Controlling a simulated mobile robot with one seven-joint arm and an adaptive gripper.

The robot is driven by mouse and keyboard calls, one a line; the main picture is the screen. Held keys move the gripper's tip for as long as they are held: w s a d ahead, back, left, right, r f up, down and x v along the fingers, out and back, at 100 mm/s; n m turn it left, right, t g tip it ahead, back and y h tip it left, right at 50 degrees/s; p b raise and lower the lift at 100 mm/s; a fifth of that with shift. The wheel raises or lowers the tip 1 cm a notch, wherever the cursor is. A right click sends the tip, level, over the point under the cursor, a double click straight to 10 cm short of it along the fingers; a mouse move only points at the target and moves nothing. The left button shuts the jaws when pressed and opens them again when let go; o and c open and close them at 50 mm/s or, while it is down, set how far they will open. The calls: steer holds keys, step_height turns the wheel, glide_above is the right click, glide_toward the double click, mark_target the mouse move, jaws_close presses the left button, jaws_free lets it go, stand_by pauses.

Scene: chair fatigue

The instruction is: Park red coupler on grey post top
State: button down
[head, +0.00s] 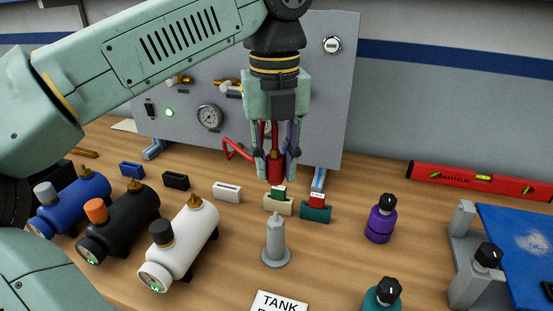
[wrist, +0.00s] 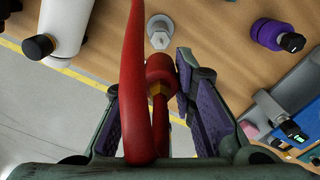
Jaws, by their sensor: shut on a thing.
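My gripper (head: 275,176) is shut on the red coupler (head: 275,166), which hangs between the fingers in front of the grey panel. In the wrist view, the red coupler (wrist: 160,69) shows between the purple finger pads, with a thick red hose running up past it. The grey post (head: 276,244) stands upright on its round base on the wooden table, nearer to the head camera and below the gripper. Its bare top shows in the wrist view (wrist: 159,30), just beyond the coupler. Coupler and post are apart.
White (head: 181,248), black (head: 120,222) and blue (head: 72,204) tanks lie at left. Small card holders, including a cream one (head: 278,205) and a teal one (head: 316,211), stand behind the post. A purple bottle (head: 380,223) stands at right. A red level (head: 480,181) lies at the back right.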

steer(key=shift+f, duration=0.1)
steer(key=shift+f+b, duration=2.1)
steer(key=shift+f, duration=0.7)
steer(key=shift+f+b, duration=1)
steer(key=shift+f, duration=0.55)
steer(key=c, duration=1.2)
jaws_free()
steer(key=shift+c, duration=0.2)
step_height(320, 180, up, 8)
steer(key=shift+f, duration=0.25)
steer(key=shift+s, duration=0.1)
